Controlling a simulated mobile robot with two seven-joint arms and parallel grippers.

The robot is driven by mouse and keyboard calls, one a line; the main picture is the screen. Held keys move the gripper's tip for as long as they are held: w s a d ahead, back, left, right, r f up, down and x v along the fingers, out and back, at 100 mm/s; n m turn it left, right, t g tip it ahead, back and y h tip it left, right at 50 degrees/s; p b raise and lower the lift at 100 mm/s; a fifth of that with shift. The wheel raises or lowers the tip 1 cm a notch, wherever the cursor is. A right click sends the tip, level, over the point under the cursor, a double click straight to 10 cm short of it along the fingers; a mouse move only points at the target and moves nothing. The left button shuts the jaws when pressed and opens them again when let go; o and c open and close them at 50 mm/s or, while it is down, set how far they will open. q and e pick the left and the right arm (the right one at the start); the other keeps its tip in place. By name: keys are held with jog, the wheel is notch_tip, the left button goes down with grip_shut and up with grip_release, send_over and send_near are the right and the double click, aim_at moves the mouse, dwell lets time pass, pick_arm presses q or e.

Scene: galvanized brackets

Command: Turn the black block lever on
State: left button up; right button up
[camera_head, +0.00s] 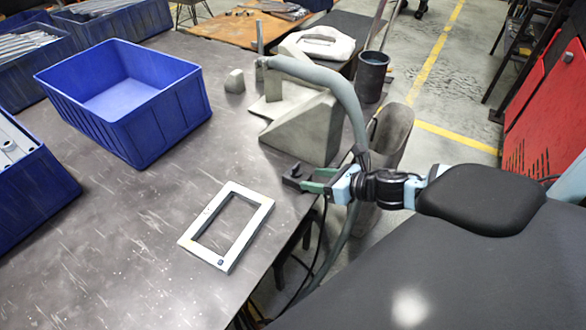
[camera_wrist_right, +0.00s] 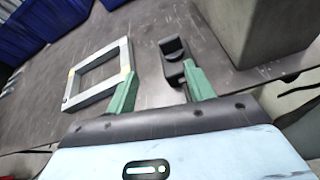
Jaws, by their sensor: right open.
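The black block (camera_head: 294,177) is a small dark piece on the table near its right edge. In the right wrist view the black block (camera_wrist_right: 172,48) lies just beyond my right gripper's fingertips, nearer the right finger, and its dark lever part (camera_wrist_right: 174,76) points toward me. My right gripper (camera_head: 309,179) has two green fingers, spread apart with nothing between them. It also shows in the right wrist view (camera_wrist_right: 160,68). The right fingertip overlaps the block's edge in that view; I cannot tell whether they touch. My left gripper is not in view.
A white rectangular frame (camera_head: 190,238) lies on the dark table (camera_head: 120,255). A grey machine block (camera_head: 300,130) with a curved hose stands behind my right gripper. An open blue bin (camera_head: 150,125) stands at the back left. The table between bin and frame is mostly clear.

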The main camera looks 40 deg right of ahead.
aim_at(297, 166)
jog(key=shift+w+d+r+n, duration=0.15)
jog(key=shift+w+n, duration=0.2)
jog(key=shift+w, duration=0.15)
jog(key=shift+w+d+r+n, duration=0.2)
jog(key=shift+w+n, duration=0.2)
jog(key=shift+w, duration=0.15)
jog(key=shift+w+d+r+n, duration=0.15)
jog(key=shift+w+n, duration=0.2)
jog(key=shift+w, duration=0.15)
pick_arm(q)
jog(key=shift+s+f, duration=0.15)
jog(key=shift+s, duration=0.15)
pick_arm(e)
jog(key=shift+x, duration=2.9)
jog(key=shift+f, duration=0.1)
jog(key=c, duration=1)
